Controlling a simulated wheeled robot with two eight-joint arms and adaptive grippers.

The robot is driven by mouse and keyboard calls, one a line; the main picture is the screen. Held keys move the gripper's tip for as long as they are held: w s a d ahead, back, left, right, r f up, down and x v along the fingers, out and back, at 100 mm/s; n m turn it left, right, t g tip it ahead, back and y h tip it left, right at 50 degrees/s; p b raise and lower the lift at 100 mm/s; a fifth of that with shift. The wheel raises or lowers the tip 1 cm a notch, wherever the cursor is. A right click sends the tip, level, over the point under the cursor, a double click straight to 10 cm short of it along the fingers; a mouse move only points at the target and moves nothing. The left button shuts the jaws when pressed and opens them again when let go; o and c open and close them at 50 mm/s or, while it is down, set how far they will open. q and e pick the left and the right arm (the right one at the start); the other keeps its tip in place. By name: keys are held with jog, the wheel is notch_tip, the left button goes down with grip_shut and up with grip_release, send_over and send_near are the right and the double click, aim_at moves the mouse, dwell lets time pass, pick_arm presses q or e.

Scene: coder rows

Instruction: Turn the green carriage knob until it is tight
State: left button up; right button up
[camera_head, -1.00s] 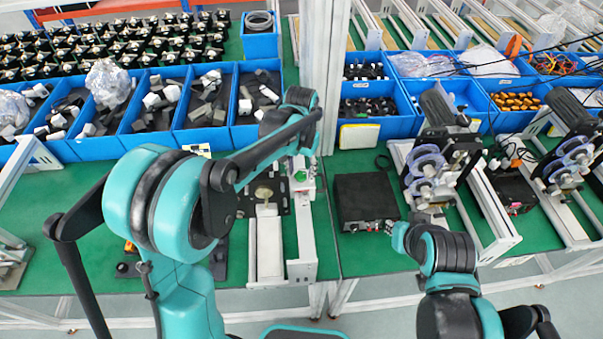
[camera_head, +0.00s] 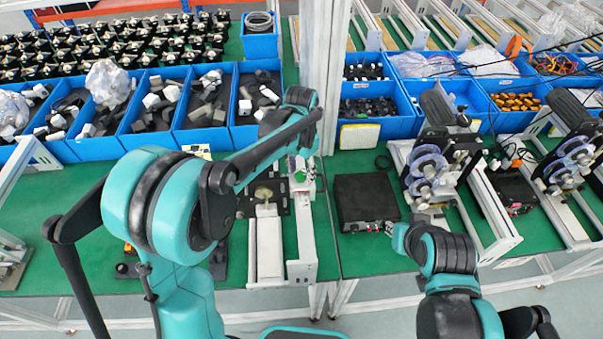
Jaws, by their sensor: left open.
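The green carriage knob (camera_head: 299,177) is a small green spot on the light-coloured carriage at the far end of the white rail (camera_head: 305,235), left of the upright post. My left arm reaches over from the left and bends down there. My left gripper (camera_head: 302,166) is open, right at the knob; its fingers are small and partly hidden by the forearm, so I cannot tell whether they touch the knob. My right gripper (camera_head: 391,228) is low, in front of the black box, well to the right of the knob; its fingers are too small to read.
A black box (camera_head: 365,198) stands right of the rail. Blue bins (camera_head: 208,138) with parts line the back. A white upright post (camera_head: 322,80) rises close behind the carriage. Machines with clear discs (camera_head: 425,165) stand at the right.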

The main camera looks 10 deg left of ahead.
pick_arm(q)
jog(key=shift+r+p, duration=1.7)
jog(key=shift+r, duration=0.85)
jog(key=s+a+r+n+t, duration=0.3)
jog(key=s+a+r, duration=0.35)
jog(key=s, duration=0.25)
jog(key=s+a+f+n+t, duration=0.2)
jog(key=s+a+n+t, duration=0.25)
jog(key=s, duration=0.65)
notch_tip(320, 180, down, 18)
jog(key=b, duration=1.9)
jog(key=shift+w+a+f, duration=0.15)
jog(key=shift+w+a, duration=0.05)
jog(key=shift+w, duration=0.2)
